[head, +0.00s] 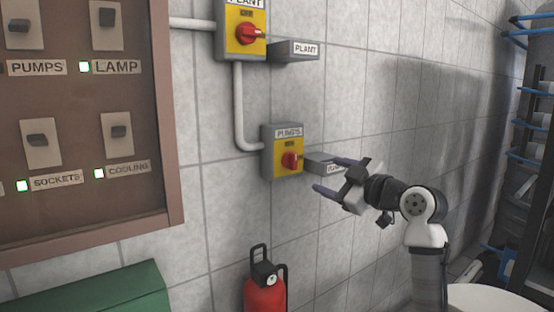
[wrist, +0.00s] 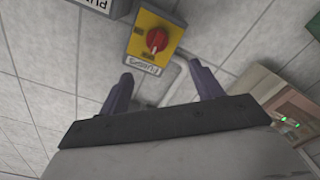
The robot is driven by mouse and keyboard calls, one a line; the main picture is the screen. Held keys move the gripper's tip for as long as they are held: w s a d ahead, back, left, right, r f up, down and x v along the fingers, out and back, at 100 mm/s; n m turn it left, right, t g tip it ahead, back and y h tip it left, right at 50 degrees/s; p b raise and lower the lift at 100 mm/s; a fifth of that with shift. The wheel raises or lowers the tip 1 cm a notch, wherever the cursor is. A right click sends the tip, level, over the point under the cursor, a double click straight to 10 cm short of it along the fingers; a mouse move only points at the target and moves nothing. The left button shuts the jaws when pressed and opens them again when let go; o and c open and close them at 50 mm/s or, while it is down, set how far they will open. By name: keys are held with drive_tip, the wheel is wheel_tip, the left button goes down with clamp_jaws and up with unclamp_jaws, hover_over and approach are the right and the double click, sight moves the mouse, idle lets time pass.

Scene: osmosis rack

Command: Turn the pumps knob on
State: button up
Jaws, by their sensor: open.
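The pumps switch box (head: 270,155) is a grey box with a yellow face on the tiled wall, labelled PUMPS. Its red knob (head: 291,161) sits on the yellow face. In the wrist view the red knob (wrist: 157,40) shows ahead of the fingers, on the yellow plate (wrist: 139,50). My gripper (head: 332,175) is open and empty, just right of the box and apart from the knob. In the wrist view my gripper (wrist: 163,85) has its two purple fingers spread, with the PUMPS label between and beyond them. A grey label block (head: 318,162) beside the box is partly hidden by my gripper.
A similar plant switch box (head: 231,45) with a red knob is above, joined by a grey conduit (head: 239,105). A framed switch panel (head: 168,120) is at left. A red fire extinguisher (head: 264,292) stands below. A rack with blue parts (head: 525,160) is at right.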

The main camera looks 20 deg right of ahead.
sight(296, 162)
drive_tip(key=p+x, duration=0.1)
drive_tip(key=x, duration=0.3)
drive_tip(key=p+x, duration=0.1)
drive_tip(key=x, duration=0.4)
drive_tip(key=p+x, duration=0.2)
drive_tip(key=x, duration=0.2)
drive_tip(key=shift+w+d+r, duration=0.15)
drive_tip(key=shift+w+d, duration=0.05)
drive_tip(key=shift+w, duration=0.25)
drive_tip(key=c, duration=1)
